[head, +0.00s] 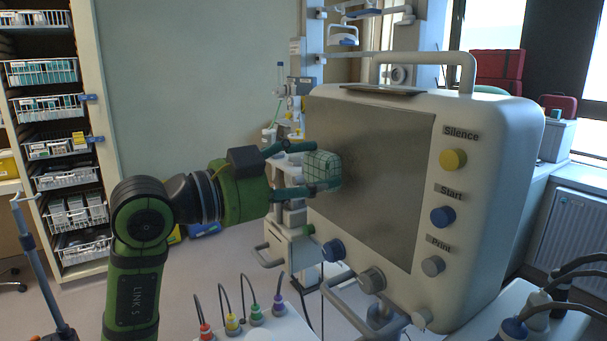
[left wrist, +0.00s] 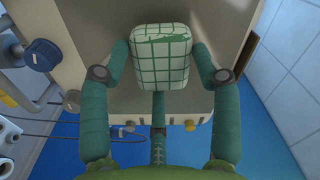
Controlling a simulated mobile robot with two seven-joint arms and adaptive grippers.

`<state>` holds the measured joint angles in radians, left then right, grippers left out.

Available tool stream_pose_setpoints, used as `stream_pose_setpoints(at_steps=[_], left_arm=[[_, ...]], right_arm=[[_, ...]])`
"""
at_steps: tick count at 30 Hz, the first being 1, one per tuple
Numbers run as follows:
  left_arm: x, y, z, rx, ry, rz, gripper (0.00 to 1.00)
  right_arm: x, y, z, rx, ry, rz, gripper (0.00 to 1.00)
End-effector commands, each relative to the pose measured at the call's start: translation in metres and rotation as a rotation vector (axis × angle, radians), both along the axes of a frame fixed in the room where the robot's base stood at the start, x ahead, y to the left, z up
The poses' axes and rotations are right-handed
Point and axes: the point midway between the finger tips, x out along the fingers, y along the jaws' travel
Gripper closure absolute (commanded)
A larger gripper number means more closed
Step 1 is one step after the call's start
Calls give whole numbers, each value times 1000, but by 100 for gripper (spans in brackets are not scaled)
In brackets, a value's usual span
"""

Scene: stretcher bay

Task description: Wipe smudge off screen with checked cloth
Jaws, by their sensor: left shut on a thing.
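The checked cloth (head: 322,164), a pale green pad with dark green grid lines, is held between the fingertips of my left gripper (head: 318,172). It is in front of the left part of the grey screen (head: 385,190) on the white monitor. The cloth is at or very close to the screen; I cannot tell if it touches. In the left wrist view the cloth (left wrist: 160,60) sits between both fingers of my left gripper (left wrist: 161,66), with the screen behind it. I cannot make out a clear smudge; the cloth and fingers hide part of the screen. My right gripper is not in view.
The monitor has a yellow knob (head: 453,159), a blue knob (head: 443,216) and a grey knob (head: 433,266) right of the screen. A top handle (head: 430,57) rises above it. Coloured cable plugs (head: 255,314) stand below. Shelves with baskets (head: 50,110) are at left.

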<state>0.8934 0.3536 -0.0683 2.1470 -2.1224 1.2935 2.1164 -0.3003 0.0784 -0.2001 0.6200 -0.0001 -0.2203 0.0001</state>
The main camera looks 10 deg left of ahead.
Motion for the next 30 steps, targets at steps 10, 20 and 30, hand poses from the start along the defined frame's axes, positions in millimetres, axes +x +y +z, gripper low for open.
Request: stream_pose_setpoints(at_steps=[10, 20, 30], left_arm=[[0, 0, 0, 0, 0, -1, 63], [3, -3, 0, 0, 0, -1, 63], [8, -8, 0, 0, 1, -1, 63]], right_arm=[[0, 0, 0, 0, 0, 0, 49], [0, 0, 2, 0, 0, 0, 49], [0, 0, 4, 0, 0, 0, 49]])
